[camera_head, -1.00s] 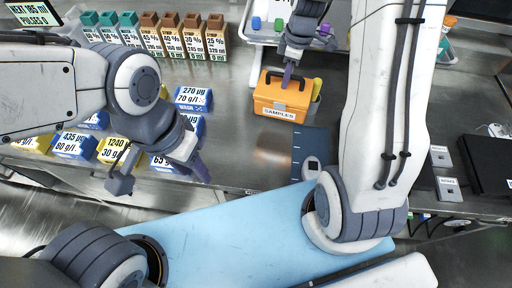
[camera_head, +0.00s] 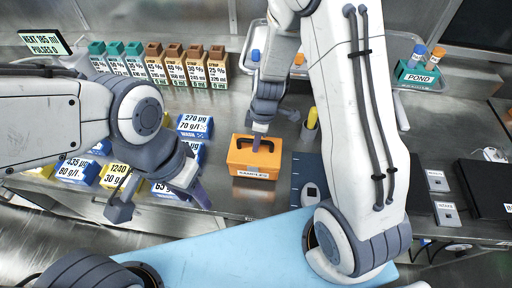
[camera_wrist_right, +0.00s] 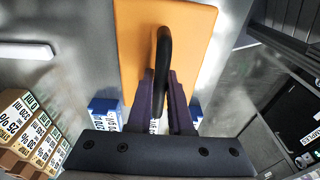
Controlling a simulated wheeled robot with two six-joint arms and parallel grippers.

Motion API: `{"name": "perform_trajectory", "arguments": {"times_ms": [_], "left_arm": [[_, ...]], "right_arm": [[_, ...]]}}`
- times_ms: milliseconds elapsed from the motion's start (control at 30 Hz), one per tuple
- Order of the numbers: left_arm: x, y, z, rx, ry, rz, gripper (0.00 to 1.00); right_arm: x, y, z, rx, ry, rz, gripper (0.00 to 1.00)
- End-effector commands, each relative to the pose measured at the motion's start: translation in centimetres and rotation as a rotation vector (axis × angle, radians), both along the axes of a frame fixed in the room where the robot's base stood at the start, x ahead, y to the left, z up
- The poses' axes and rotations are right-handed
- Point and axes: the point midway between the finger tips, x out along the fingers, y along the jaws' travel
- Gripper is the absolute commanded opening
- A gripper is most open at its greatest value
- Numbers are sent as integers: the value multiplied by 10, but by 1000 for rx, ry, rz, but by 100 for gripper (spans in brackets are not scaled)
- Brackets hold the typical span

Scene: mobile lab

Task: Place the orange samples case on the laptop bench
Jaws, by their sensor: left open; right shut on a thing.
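The orange samples case (camera_head: 254,160), with a black handle and a white label, is over the steel bench near its front edge in the head view. I cannot tell whether it touches the bench. My right gripper (camera_head: 259,141) is shut on its black handle from above. The right wrist view shows the orange case (camera_wrist_right: 190,60) below and the handle (camera_wrist_right: 163,70) between the fingers. My left gripper (camera_head: 160,200) is open and empty at the bench's front edge. A black laptop-like device (camera_head: 487,183) lies at the far right; which surface is the laptop bench is unclear.
Blue and yellow labelled boxes (camera_head: 115,177) are near my left gripper. A dark blue mat (camera_head: 308,175) lies right of the case.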

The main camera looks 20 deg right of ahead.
Motion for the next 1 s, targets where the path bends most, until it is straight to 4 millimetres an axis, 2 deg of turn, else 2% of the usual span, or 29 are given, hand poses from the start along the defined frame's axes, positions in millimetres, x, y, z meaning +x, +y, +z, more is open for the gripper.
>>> {"name": "perform_trajectory", "arguments": {"times_ms": [233, 700, 733, 800, 1000], "left_arm": [[0, 0, -3, 0, 0, 0, 47], [0, 0, -8, 0, 0, 0, 47], [0, 0, -7, 0, 0, 0, 47], [0, 0, -7, 0, 0, 0, 47], [0, 0, -7, 0, 0, -1, 47]], "right_arm": [[-1, 0, -34, 0, 2, -1, 0], [0, -1, -41, 0, -1, 0, 0], [0, -1, -40, -1, 1, 0, 26], [0, -1, -40, -1, 1, 0, 48], [0, -1, -40, -1, 1, 0, 48]]}}
